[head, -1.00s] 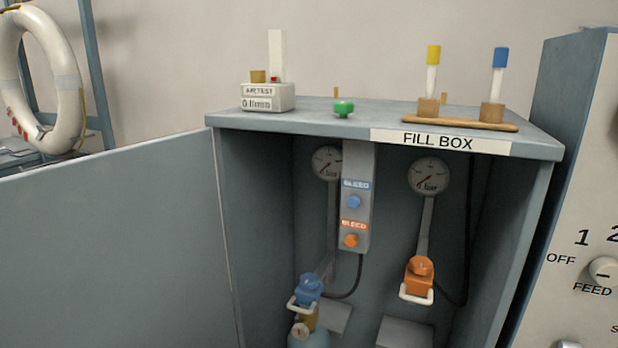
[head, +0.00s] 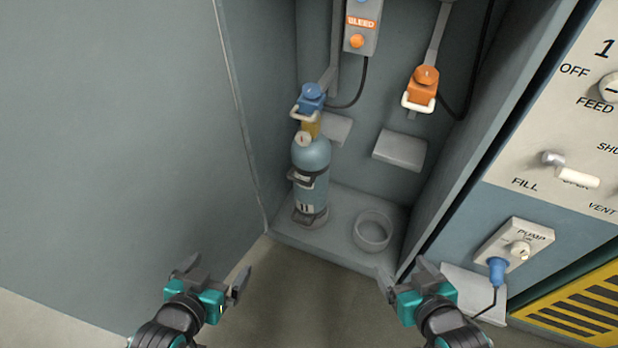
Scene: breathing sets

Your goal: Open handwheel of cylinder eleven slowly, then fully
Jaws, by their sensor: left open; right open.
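Cylinder eleven (head: 311,168), a blue-grey bottle marked 11, stands upright inside the fill box at its left side. Its small pale round handwheel (head: 303,139) sits on the brass valve (head: 311,127) at the top. A blue connector (head: 311,97) with a white handle is on top of the valve. My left gripper (head: 212,277) is open and empty, low in front of the box, to the left of the cylinder. My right gripper (head: 405,279) is open and empty, low in front of the box at the right. Both are apart from the cylinder.
An orange connector (head: 422,87) hangs at the right inside the box above an empty ring holder (head: 372,231). The open door (head: 120,120) fills the left. A control panel (head: 560,140) with a FILL lever and a pump plug (head: 498,270) stands at the right.

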